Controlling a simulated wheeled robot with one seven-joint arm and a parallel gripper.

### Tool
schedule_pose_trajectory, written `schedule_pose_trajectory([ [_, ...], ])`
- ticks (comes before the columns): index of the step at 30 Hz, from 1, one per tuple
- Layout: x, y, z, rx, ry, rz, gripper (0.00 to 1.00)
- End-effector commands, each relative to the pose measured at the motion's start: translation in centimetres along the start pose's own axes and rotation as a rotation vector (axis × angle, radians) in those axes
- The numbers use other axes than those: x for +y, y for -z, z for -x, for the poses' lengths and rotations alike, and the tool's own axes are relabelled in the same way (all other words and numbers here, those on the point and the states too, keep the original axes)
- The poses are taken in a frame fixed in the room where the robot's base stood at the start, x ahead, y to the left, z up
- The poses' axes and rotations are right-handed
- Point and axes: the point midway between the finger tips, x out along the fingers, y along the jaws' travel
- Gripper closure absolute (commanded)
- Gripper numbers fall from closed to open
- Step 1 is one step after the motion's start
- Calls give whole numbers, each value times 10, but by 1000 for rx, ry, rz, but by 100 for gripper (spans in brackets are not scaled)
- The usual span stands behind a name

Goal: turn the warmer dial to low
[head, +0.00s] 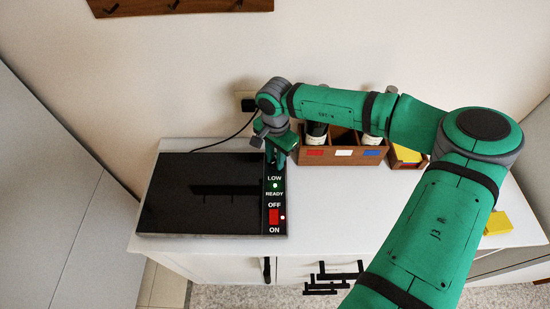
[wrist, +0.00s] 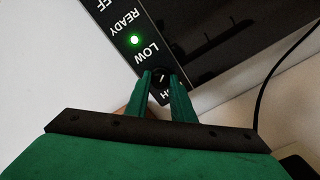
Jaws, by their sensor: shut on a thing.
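The warmer (head: 200,195) is a flat black plate on the white counter with a control strip along its right side. The dial (wrist: 160,76) is a small black knob with a light pointer mark, between the LOW label and a partly hidden label ending in H. My gripper (wrist: 160,82) is shut on the dial, one green finger on each side. In the head view my gripper (head: 278,160) reaches down at the far end of the strip and hides the dial. A green light (wrist: 134,40) glows beside READY. The red switch (head: 274,216) sits between OFF and ON.
A wooden box (head: 345,156) with bottles stands behind my arm. Yellow items (head: 497,222) lie on the counter at right. A black cord (head: 225,140) runs from the warmer to a wall outlet (head: 245,100). The counter front right of the warmer is clear.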

Motion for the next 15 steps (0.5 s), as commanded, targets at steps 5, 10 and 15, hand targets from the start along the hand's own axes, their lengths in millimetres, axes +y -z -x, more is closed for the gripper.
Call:
schedule_pose_trajectory([
  [5, 1, 2, 0, 3, -3, 166, 100],
  [10, 0, 2, 0, 3, -3, 327, 100],
  [15, 0, 2, 0, 3, -3, 489, 100],
])
